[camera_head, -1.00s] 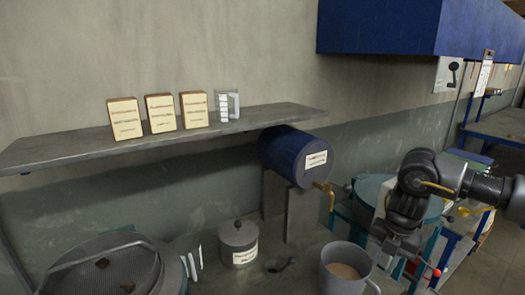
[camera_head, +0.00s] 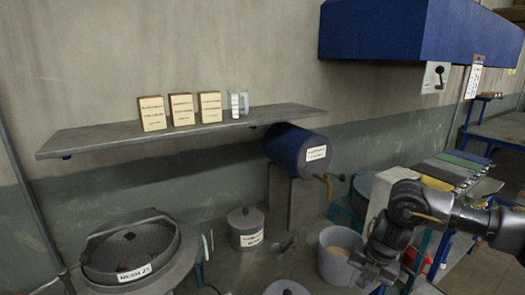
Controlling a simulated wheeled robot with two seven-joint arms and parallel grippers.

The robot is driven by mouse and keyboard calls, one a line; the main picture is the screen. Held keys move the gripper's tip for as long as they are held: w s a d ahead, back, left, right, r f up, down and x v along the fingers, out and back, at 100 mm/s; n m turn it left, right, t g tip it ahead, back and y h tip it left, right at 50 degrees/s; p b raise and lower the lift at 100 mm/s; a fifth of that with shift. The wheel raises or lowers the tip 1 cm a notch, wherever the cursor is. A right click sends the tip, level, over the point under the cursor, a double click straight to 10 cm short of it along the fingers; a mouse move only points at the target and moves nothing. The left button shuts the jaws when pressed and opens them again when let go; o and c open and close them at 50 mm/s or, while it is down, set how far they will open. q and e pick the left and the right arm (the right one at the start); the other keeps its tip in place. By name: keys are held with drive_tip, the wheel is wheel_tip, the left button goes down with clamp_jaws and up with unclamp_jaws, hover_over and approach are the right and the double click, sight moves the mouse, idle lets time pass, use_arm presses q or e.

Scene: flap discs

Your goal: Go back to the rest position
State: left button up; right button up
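My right gripper (camera_head: 376,272) hangs from the dark arm that comes in from the right. It is at the lower right, in front of and overlapping the right side of a grey jug (camera_head: 330,262) with pale brown contents. Its fingertips are small and dark, so I cannot tell whether they are open or shut, or whether they touch the jug. No held object shows clearly. My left gripper is not in view.
A round sieve labelled mesh (camera_head: 128,245) stands at the lower left. A lidded grey pot (camera_head: 246,230) stands mid-bench, and a blue drum (camera_head: 297,150) with a yellow tap sits behind. A shelf (camera_head: 90,140) holds three boxes (camera_head: 182,110) and a clear measuring jug (camera_head: 238,103).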

drive_tip(key=s+a+f+m+t+y, duration=0.2)
drive_tip(key=s+a+y, duration=0.1)
drive_tip(key=a, duration=0.6)
drive_tip(key=s+a+f+m+t+y, duration=0.1)
drive_tip(key=s+a+y, duration=0.15)
drive_tip(key=a, duration=0.65)
drive_tip(key=s+a+f+m+t+y, duration=0.2)
drive_tip(key=s+a, duration=0.2)
drive_tip(key=a, duration=0.5)
drive_tip(key=s+d+f+m+g+h, duration=0.1)
drive_tip(key=s+d+f+m+h, duration=0.5)
drive_tip(key=s+d+m, duration=0.6)
drive_tip(key=s+d+f+m+g+h, duration=0.25)
drive_tip(key=s+d+f+m, duration=0.45)
drive_tip(key=s+d+m, duration=0.5)
wheel_tip(320, 180, down, 28)
drive_tip(key=d+n, duration=0.2)
drive_tip(key=s+d+f+g+h+b, duration=0.1)
drive_tip(key=s+d+f, duration=0.1)
drive_tip(key=s+f, duration=1.2)
drive_tip(key=shift+s+d, duration=0.4)
drive_tip(key=shift+s, duration=0.6)
